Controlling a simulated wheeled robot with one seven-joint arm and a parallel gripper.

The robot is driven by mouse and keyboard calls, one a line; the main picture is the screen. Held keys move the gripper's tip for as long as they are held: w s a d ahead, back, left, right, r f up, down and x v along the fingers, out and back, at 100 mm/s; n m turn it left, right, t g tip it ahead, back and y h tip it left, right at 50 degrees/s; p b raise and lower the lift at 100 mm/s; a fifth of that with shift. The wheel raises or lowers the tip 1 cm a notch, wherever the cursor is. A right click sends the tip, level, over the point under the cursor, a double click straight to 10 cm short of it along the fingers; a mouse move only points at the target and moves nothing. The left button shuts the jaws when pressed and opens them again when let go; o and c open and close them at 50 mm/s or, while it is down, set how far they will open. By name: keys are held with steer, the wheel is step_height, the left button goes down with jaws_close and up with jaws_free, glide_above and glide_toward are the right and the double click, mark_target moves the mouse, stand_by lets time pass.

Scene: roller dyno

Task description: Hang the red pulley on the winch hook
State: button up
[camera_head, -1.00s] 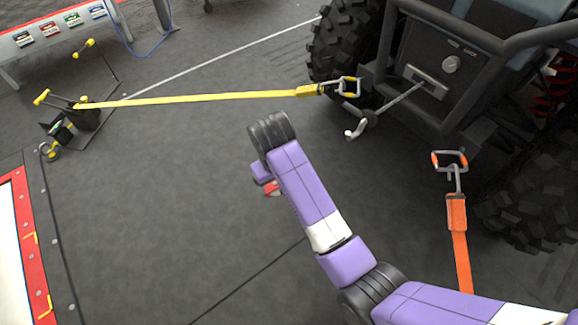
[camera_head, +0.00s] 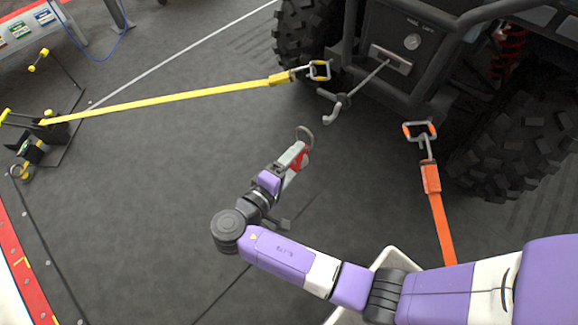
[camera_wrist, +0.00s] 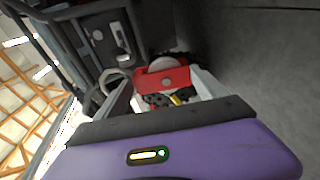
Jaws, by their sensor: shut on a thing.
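The red pulley (camera_head: 303,160) is held at the end of my gripper (camera_head: 293,158), in front of the vehicle in the head view. A grey ring (camera_head: 304,133) sticks up from the pulley's far end. The winch hook (camera_head: 335,108) is a pale grey hook hanging from the winch line at the vehicle's front. It is above and to the right of the pulley in the picture, apart from it. In the wrist view the red pulley (camera_wrist: 163,79) sits between the fingers of my gripper (camera_wrist: 165,95). I cannot make out the hook in the wrist view.
A yellow strap (camera_head: 170,103) runs from the vehicle to a floor anchor at left. An orange strap (camera_head: 437,215) runs down from the vehicle's right side. The vehicle's bumper and tyres (camera_head: 525,150) stand close behind the hook. The floor at left centre is clear.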

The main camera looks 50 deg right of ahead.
steer(key=shift+d, duration=0.1)
steer(key=d+b, duration=0.2)
steer(key=d, duration=0.7)
steer(key=shift+w+d+f, duration=0.15)
steer(key=shift+d+f, duration=0.1)
steer(key=shift+f, duration=0.2)
steer(key=shift+d+f+b, duration=0.3)
steer(key=shift+f+b, duration=0.15)
steer(key=shift+f, duration=0.25)
steer(key=shift+d+f+b, duration=0.3)
steer(key=shift+f+b, duration=0.1)
steer(key=shift+f, duration=0.3)
steer(key=shift+d+f, duration=0.3)
steer(key=shift+f, duration=0.15)
jaws_close()
steer(key=shift+r, duration=0.2)
steer(key=shift+a, duration=0.25)
steer(key=shift+o, duration=1.2)
jaws_free()
steer(key=shift+r, duration=0.1)
